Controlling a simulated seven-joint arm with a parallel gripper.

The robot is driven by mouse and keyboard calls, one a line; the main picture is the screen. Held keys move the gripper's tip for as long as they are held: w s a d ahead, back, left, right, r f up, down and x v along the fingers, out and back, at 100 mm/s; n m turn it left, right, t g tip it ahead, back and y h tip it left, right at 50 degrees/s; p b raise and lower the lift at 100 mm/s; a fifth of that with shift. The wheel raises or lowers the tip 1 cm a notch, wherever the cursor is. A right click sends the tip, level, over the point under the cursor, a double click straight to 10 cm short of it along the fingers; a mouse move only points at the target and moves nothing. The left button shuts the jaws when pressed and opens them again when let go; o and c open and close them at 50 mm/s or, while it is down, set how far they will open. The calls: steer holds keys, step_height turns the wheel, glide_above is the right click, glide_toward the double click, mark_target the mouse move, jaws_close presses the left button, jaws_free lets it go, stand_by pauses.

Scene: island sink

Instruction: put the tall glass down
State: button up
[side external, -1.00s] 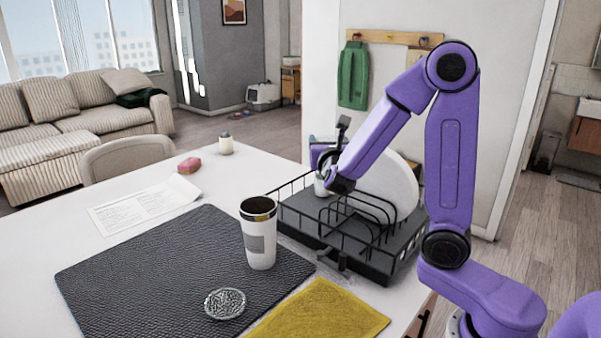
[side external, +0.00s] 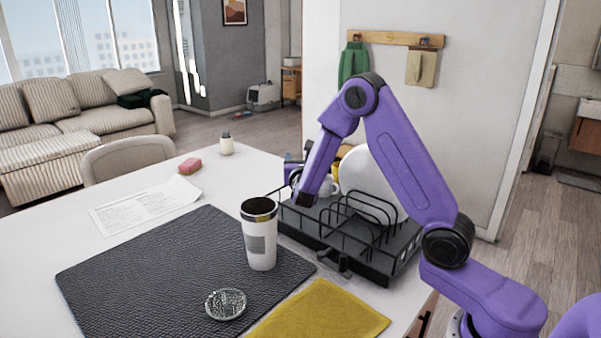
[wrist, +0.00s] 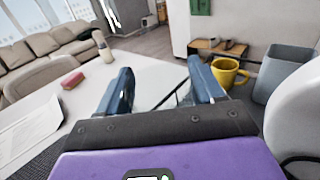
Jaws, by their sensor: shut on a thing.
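My gripper (side external: 292,172) is at the far left corner of the black dish rack, seen partly behind my own arm in the side view. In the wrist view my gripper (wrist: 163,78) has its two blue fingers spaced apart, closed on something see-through. I take this to be the tall glass, but its outline is very hard to make out in either view. I cannot tell whether its base touches anything. The dish rack (side external: 345,252) stands on the white counter, with a white plate (side external: 370,188) upright in it.
A white travel cup (side external: 260,245) and a round patterned dish (side external: 226,304) stand on the dark mat (side external: 150,270). A yellow cloth (side external: 320,315) lies in front. A pink sponge (wrist: 72,80), a yellow mug (wrist: 228,72) and a grey bin (wrist: 280,72) are nearby.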

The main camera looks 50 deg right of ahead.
steer(key=shift+w+d+f, duration=0.1)
steer(key=shift+w+f, duration=0.1)
steer(key=shift+f, duration=1.65)
steer(key=shift+f, duration=0.1)
steer(key=o, duration=1.7)
steer(key=shift+c, duration=0.2)
steer(key=shift+s+a, duration=0.1)
steer(key=shift+a, duration=0.15)
steer(key=v, duration=0.2)
steer(key=shift+s+a, duration=0.3)
step_height(320, 180, up, 7)
steer(key=shift+d, duration=0.2)
